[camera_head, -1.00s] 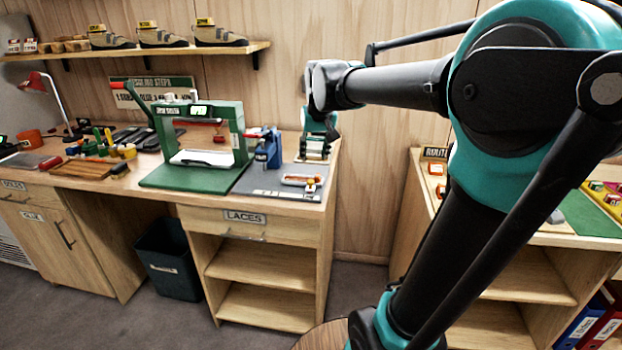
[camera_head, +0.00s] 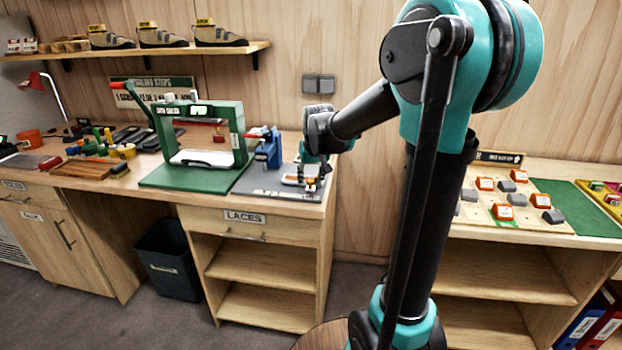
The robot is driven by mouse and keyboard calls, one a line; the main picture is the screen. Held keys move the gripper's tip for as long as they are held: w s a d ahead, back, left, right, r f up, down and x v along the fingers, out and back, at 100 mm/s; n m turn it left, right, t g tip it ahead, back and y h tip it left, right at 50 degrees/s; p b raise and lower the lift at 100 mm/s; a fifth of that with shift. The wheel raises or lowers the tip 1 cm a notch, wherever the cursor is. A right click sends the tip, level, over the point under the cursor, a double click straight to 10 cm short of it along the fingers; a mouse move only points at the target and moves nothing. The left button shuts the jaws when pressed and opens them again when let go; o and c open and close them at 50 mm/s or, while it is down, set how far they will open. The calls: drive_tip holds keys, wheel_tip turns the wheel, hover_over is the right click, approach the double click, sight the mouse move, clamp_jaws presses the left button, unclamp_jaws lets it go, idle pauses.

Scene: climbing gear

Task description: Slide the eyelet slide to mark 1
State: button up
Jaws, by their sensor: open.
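A small pale fixture with a reddish strip (camera_head: 291,181) lies on the grey mat at the right end of the workbench. It looks like the eyelet slide, but it is too small to be sure, and mark 1 cannot be made out. My gripper (camera_head: 313,178) is open and points down right over the right end of this fixture, where a small knob stood in the earlier frame. The fingers partly hide that end. I cannot tell whether they touch the knob.
A blue bench tool (camera_head: 268,150) stands just left of the fixture. A green press (camera_head: 238,135) with a red-handled lever stands further left. A second table with orange and grey blocks (camera_head: 503,212) stands at the right.

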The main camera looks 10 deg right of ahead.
clamp_jaws()
idle(0.3)
drive_tip(key=w+a, duration=0.1)
drive_tip(key=a, duration=0.2)
drive_tip(key=w+a, duration=0.1)
drive_tip(key=a, duration=0.2)
drive_tip(key=w+a, duration=0.1)
drive_tip(key=a, duration=0.2)
drive_tip(key=shift+w+a, duration=0.1)
drive_tip(key=shift+a, duration=0.2)
unclamp_jaws()
drive_tip(key=shift+r, duration=0.1)
